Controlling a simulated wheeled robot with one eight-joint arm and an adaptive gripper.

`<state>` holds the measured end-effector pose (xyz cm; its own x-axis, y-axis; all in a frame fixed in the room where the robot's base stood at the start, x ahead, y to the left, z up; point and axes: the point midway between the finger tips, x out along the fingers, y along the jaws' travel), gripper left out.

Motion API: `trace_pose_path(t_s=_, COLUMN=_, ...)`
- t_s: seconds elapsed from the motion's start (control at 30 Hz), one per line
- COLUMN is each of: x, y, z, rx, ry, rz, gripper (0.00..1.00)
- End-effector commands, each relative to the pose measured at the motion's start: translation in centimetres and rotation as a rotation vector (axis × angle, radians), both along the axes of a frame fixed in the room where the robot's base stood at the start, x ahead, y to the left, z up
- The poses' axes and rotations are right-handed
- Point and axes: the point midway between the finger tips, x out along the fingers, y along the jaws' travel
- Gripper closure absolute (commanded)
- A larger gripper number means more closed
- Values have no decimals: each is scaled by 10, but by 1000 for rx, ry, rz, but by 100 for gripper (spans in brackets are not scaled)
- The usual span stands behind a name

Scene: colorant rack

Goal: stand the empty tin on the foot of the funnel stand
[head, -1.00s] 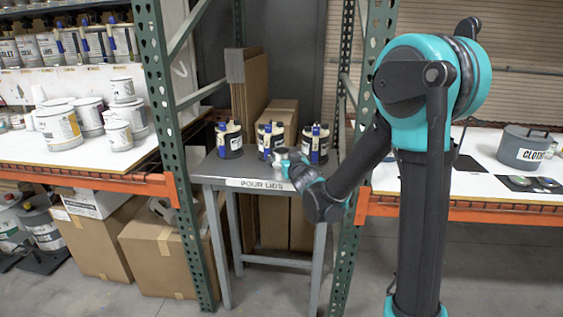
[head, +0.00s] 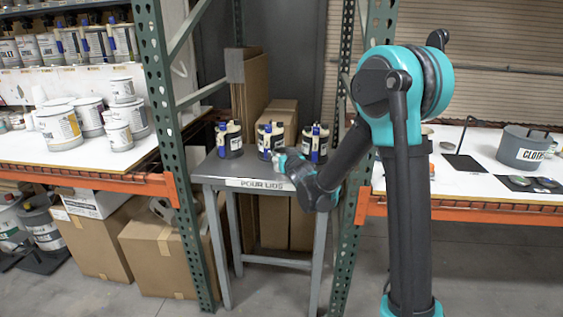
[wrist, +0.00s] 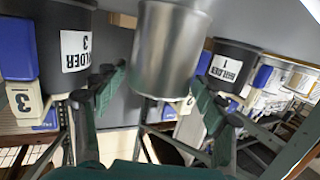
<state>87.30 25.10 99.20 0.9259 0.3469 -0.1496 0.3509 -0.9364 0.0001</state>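My gripper (wrist: 158,78) is open, one dark green finger to each side of the tin's lower part. A gap shows at the left finger; the right finger overlaps the tin's edge. In the head view my gripper (head: 281,160) is at the front of the small grey table (head: 208,168) and I cannot make out the tin there. The funnel stand (head: 464,162), with a black flat foot and thin upright, is on the right-hand bench.
Dark holders stand behind the tin, one on the left (wrist: 70,45) and one on the right (wrist: 232,65). A green rack post (head: 350,200) rises between the small table and the right bench. A grey pot (head: 523,148) and small discs are right of the stand.

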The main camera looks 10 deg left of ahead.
Motion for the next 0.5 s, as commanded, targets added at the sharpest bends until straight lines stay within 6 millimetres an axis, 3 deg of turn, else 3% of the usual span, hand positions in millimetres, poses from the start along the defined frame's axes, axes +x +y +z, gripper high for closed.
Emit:
trace_pose_path(t_s=0.03, x=0, y=0, z=0, rx=0, ry=0, rz=0, gripper=40)
trace_pose_path(t_s=0.27, x=0, y=0, z=0, rx=0, ry=0, rz=0, gripper=68)
trace_pose_path(t_s=0.5, x=0, y=0, z=1, rx=0, ry=0, rz=0, gripper=70)
